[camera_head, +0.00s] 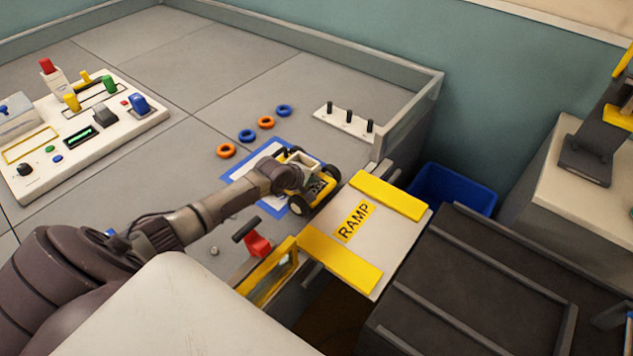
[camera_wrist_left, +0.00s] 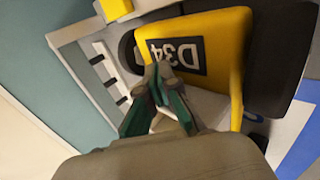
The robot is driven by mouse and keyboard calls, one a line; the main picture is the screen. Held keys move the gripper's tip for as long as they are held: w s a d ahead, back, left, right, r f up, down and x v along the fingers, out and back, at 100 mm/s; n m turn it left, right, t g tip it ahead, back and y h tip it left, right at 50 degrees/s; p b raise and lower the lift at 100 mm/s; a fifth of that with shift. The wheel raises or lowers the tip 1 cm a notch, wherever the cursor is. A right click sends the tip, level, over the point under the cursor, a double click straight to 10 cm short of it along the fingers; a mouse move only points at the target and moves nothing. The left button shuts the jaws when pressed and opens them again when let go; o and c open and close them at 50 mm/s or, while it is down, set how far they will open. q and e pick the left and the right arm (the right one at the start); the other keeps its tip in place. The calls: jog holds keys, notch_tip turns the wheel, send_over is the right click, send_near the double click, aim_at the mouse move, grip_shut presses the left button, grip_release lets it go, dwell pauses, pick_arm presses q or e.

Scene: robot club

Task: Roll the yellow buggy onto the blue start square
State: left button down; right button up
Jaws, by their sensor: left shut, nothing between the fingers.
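The yellow buggy (camera_head: 325,178) has dark wheels and stands on the grey floor panel between the ramp and the blue-bordered start square (camera_head: 240,180). In the head view it overlaps the right side of the square; my arm hides part of both, so I cannot tell exactly where its wheels rest. My left gripper (camera_head: 297,176) is shut and empty, right at the buggy. In the left wrist view, the shut green-padded fingers (camera_wrist_left: 160,88) are in front of the buggy's yellow panel (camera_wrist_left: 215,45) with a "D34" label. I cannot tell if they touch. My right gripper is not in view.
The ramp (camera_head: 381,214) lies to the right of the buggy. Orange and blue rings (camera_head: 247,135) and a peg board (camera_head: 346,121) lie behind. A control panel (camera_head: 85,135) is at left. A low wall (camera_head: 408,115) edges the floor.

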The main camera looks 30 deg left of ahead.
pick_arm(q)
jog(key=shift+w+a+b, duration=0.2)
jog(key=shift+a+b, duration=1.1)
jog(key=shift+a, duration=1.6)
jog(key=shift+a, duration=0.1)
jog(key=shift+w+a+f+b, duration=0.1)
jog(key=shift+w+a+b, duration=0.05)
jog(key=shift+a+b, duration=1.15)
jog(key=shift+a+p, duration=0.2)
jog(key=shift+p, duration=0.1)
jog(key=shift+d+r+p, duration=0.35)
jog(key=shift+r+p, duration=0.3)
jog(key=shift+p, duration=0.15)
jog(key=shift+d+r+p, duration=0.5)
jog(key=shift+r+p, duration=0.05)
jog(key=shift+p, duration=0.6)
notch_tip(320, 180, up, 4)
jog(key=p, duration=0.3)
jog(key=shift+f+p, duration=0.2)
jog(key=shift+p, duration=0.15)
notch_tip(320, 180, up, 5)
jog(key=p, duration=0.5)
jog(key=shift+r+p, duration=0.1)
jog(key=shift+p, duration=0.2)
